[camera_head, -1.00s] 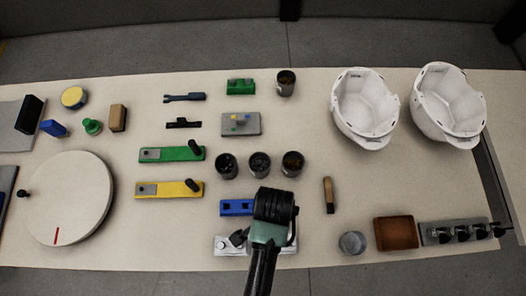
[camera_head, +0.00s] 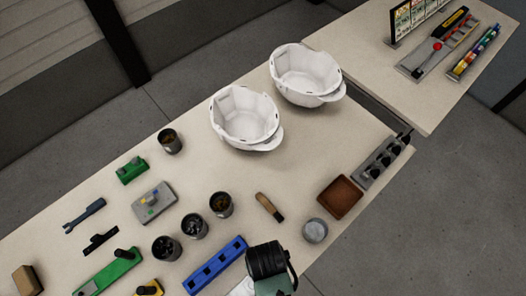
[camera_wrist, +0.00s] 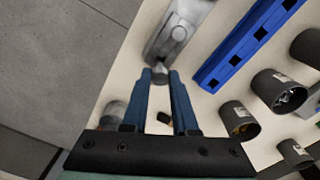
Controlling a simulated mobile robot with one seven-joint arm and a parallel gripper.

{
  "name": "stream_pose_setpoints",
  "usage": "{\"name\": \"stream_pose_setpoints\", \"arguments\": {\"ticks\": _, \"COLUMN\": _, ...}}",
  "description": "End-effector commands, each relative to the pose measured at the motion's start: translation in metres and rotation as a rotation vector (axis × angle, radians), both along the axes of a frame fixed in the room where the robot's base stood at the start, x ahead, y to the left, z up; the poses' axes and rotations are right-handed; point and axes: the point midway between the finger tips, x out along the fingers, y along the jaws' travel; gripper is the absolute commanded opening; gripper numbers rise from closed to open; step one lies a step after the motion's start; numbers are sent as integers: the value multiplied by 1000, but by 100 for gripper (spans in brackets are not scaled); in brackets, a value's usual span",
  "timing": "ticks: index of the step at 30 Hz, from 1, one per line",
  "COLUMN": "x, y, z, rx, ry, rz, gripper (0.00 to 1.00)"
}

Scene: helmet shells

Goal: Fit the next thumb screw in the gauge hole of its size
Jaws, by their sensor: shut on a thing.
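My gripper (camera_wrist: 160,76) is shut, with its blue fingertips on a small grey thumb screw (camera_wrist: 160,68), of which only a little shows. The screw is over or against the near end of a silver-grey plate (camera_wrist: 182,30) with a round mark; I cannot tell whether it sits in a hole. In the head view my gripper's dark wrist (camera_head: 268,260) covers the fingers. A pale corner of the plate shows at the bottom edge (camera_head: 240,287). A blue bar with square dark holes (camera_head: 215,266) lies beside the plate.
Several dark cups (camera_head: 194,226) stand behind the blue bar. A brush (camera_head: 268,206), a grey tin (camera_head: 315,231), a brown tray (camera_head: 340,197) and a rack of black knobs (camera_head: 383,160) lie to the right. White helmet shells (camera_head: 247,118) stand at the back.

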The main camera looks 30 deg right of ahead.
Motion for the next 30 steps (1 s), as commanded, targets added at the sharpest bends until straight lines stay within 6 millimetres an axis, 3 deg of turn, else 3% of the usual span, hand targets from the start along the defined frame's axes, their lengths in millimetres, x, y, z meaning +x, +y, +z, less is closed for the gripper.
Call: {"name": "stream_pose_setpoints", "arguments": {"ticks": 30, "x": 0, "y": 1, "z": -13, "rx": 0, "ry": 0, "rz": 0, "gripper": 0}}
